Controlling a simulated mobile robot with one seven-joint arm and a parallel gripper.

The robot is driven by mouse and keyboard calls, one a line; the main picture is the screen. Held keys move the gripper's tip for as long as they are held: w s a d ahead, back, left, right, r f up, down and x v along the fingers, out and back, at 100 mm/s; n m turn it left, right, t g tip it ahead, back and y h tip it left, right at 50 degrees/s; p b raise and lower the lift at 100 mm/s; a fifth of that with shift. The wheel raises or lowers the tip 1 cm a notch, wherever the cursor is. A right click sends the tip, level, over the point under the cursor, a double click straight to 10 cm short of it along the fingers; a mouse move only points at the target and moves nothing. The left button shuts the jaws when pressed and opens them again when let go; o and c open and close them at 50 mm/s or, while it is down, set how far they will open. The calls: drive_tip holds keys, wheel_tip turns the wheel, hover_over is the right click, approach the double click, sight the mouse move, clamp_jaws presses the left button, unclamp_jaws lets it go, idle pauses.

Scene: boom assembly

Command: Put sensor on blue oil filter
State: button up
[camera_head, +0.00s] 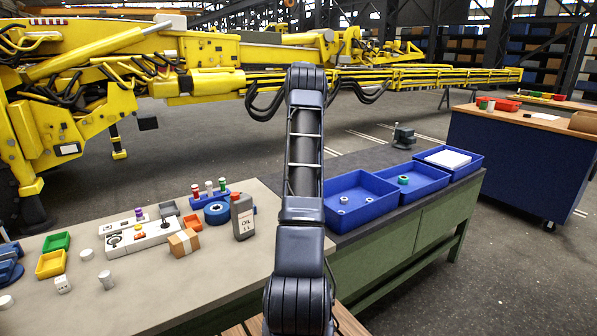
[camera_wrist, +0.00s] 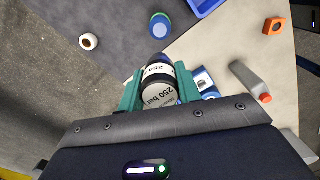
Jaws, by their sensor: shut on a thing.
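My gripper (camera_wrist: 160,82) shows in the wrist view, with its teal fingers closed on the two sides of the sensor (camera_wrist: 158,94). The sensor is a light cylinder with a dark band and "250 bar" lettering. A bit of blue shows just past the sensor's far end; I cannot tell whether they touch. A blue cylinder with a white label (camera_wrist: 206,84) is beside the right finger, partly hidden. A blue cylinder with a green top (camera_wrist: 160,25) stands farther off. I cannot tell for sure which is the blue oil filter. My gripper is hidden in the head view.
A grey oil bottle (camera_head: 242,217) with a red cap stands on the table, also in the wrist view (camera_wrist: 250,80). A blue roll (camera_head: 216,212), a cardboard box (camera_head: 183,242) and a white control box (camera_head: 140,239) are nearby. Blue bins (camera_head: 361,201) stand right of my arm.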

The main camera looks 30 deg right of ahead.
wheel_tip(320, 180, down, 20)
drive_tip(key=shift+r, duration=0.25)
idle(0.4)
drive_tip(key=shift+f, duration=0.15)
drive_tip(key=o, duration=1.1)
